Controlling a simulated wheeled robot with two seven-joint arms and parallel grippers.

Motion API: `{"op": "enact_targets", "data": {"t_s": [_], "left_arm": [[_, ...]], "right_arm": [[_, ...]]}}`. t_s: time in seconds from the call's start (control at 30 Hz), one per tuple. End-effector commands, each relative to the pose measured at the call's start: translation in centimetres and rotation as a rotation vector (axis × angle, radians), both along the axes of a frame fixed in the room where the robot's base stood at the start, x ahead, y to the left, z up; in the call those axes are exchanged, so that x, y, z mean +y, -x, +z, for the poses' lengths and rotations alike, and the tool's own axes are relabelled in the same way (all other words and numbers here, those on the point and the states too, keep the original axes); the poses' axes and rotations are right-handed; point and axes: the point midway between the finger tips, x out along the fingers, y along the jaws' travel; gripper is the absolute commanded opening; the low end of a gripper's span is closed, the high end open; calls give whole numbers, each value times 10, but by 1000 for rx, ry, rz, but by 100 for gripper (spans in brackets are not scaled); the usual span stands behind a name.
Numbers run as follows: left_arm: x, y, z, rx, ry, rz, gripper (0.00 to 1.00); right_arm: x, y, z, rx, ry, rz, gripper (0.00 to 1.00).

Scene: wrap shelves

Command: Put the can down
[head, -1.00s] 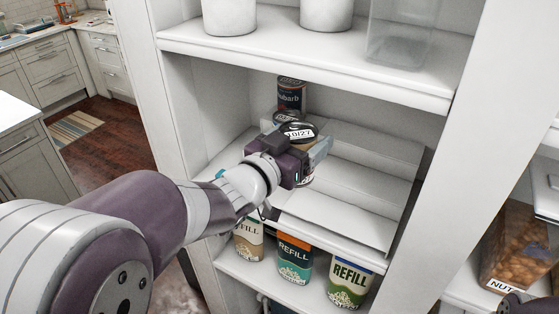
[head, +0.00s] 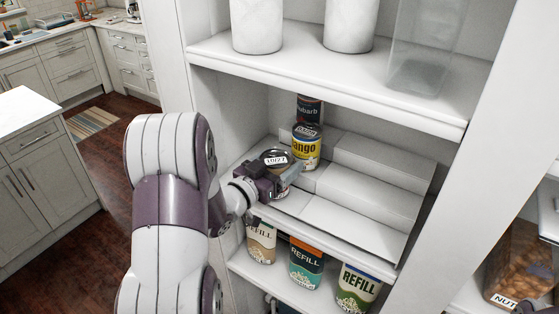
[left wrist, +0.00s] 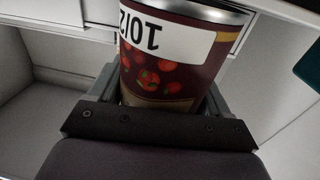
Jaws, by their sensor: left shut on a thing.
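My left gripper (head: 280,182) is shut on a can (head: 276,157) with a dark top and a white "10/27" label. In the left wrist view the can (left wrist: 172,72) has a dark red label with red fruit and sits between the fingers (left wrist: 160,112). In the head view it is at the left front of the stepped white riser (head: 345,222). I cannot tell whether its base touches a step. A yellow-labelled can (head: 306,150) stands on the riser just behind it, with a rhubarb can (head: 310,108) further back. My right gripper is not in view.
The riser's steps to the right of the cans are bare. A shelf board (head: 340,92) with white canisters (head: 257,25) and a clear container (head: 424,45) is above. Several refill packs (head: 306,263) stand on the shelf below. A side panel (head: 470,170) bounds the right.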

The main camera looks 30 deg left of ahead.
Motion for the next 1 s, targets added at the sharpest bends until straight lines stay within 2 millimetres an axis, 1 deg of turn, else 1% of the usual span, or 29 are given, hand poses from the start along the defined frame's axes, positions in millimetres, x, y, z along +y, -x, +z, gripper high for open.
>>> {"op": "enact_targets", "data": {"t_s": [0.07, 0.1, 0.13, 0.17, 0.37, 0.5, 0.57, 0.9, 1.0], "left_arm": [[0, 0, 1, -2, -1, -1, 20], [0, 0, 0, 0, 0, -1, 88], [0, 0, 0, 0, 0, -1, 98], [0, 0, 0, 0, 0, -1, 100], [0, 0, 0, 0, 0, -1, 100], [2, 9, -1, -1, -2, 1, 100], [5, 18, -2, -1, -2, 3, 100], [18, 93, -2, -1, -2, 6, 100], [21, 109, -1, -1, -2, 4, 100]], "right_arm": [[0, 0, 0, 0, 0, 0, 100], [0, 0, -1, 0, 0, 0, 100], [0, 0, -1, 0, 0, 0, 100], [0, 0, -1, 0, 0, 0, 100], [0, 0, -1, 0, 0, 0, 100], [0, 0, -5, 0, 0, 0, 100], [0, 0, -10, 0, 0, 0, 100], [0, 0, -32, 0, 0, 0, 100], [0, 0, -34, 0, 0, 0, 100]]}}
